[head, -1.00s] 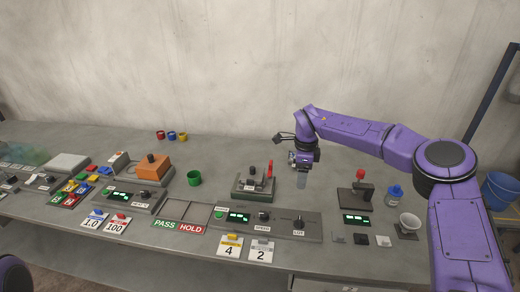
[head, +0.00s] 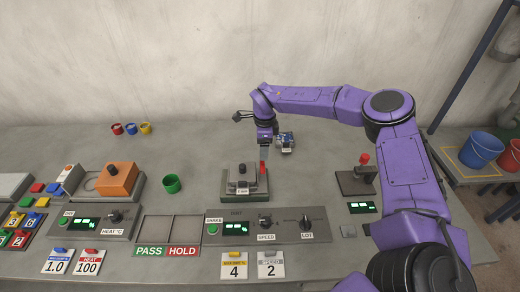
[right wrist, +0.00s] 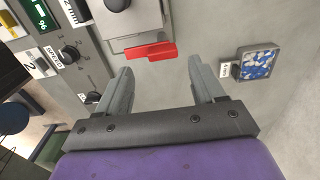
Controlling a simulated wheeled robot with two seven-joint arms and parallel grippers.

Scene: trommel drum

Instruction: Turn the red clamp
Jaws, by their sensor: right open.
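The red clamp (head: 263,168) is a small upright red lever on the right side of a grey unit (head: 240,184) with a black knob, at the middle of the bench. In the right wrist view the red clamp (right wrist: 150,51) lies just beyond my fingertips, across the gap between them. My right gripper (head: 265,152) points down just behind and above the clamp in the head view. In the right wrist view my right gripper (right wrist: 161,72) is open, with nothing between its fingers. Whether a finger touches the clamp cannot be told. My left gripper is not in view.
A small tray of blue and white bits (head: 285,141) lies right of my gripper. A control panel (head: 280,230) with knobs and a green display runs in front. A red-knobbed lever unit (head: 358,180) stands to the right. A green cup (head: 171,183) stands left.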

